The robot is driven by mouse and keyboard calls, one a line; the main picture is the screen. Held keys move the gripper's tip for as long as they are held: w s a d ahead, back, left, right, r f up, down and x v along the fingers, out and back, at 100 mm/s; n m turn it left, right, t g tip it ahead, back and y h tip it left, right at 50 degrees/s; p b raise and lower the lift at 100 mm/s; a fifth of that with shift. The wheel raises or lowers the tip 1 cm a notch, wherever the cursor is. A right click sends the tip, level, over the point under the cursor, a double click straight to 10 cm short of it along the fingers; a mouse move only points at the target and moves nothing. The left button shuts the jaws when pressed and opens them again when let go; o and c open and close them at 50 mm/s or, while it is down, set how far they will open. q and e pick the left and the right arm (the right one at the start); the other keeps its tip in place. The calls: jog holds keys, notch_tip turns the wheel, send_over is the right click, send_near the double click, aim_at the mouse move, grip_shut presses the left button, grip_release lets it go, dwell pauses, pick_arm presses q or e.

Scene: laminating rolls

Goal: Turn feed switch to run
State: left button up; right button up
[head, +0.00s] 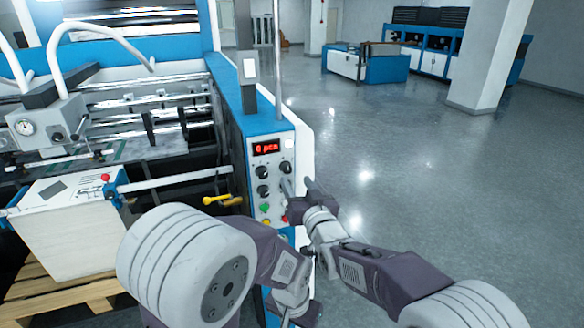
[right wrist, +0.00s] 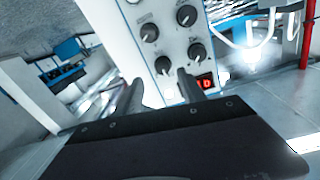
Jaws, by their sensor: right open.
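The control panel (head: 268,178) is on the near end of the blue and white machine. It has a red-digit display (head: 266,147), several black knobs (head: 263,190), a green button (head: 264,207) and a red one. No readable label shows which knob is the feed switch. My right gripper (head: 299,187) is open in front of the panel's right side. No contact is clear. My left gripper's fingers do not show.
A yellow handle (head: 222,200) sticks out left of the panel. A white paper stack (head: 70,225) stands on a wooden pallet (head: 80,300) at left. Open floor (head: 420,180) lies to the right. A blue and white cabinet (head: 365,66) stands far back.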

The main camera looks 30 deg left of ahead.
aim_at(287, 171)
jog(key=p+x, duration=0.1)
jog(key=x, duration=0.3)
jog(key=p+x, duration=0.1)
jog(key=shift+s+a+r+p, duration=0.1)
jog(key=shift+a+p, duration=0.2)
jog(key=shift+a, duration=0.35)
jog(key=shift+w+d, duration=0.2)
jog(key=shift+d, duration=0.1)
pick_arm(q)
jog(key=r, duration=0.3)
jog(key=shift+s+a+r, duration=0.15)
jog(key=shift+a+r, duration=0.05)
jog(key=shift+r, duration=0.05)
pick_arm(e)
jog(key=shift+s+a, duration=0.1)
jog(key=shift+a, duration=0.05)
grip_shut()
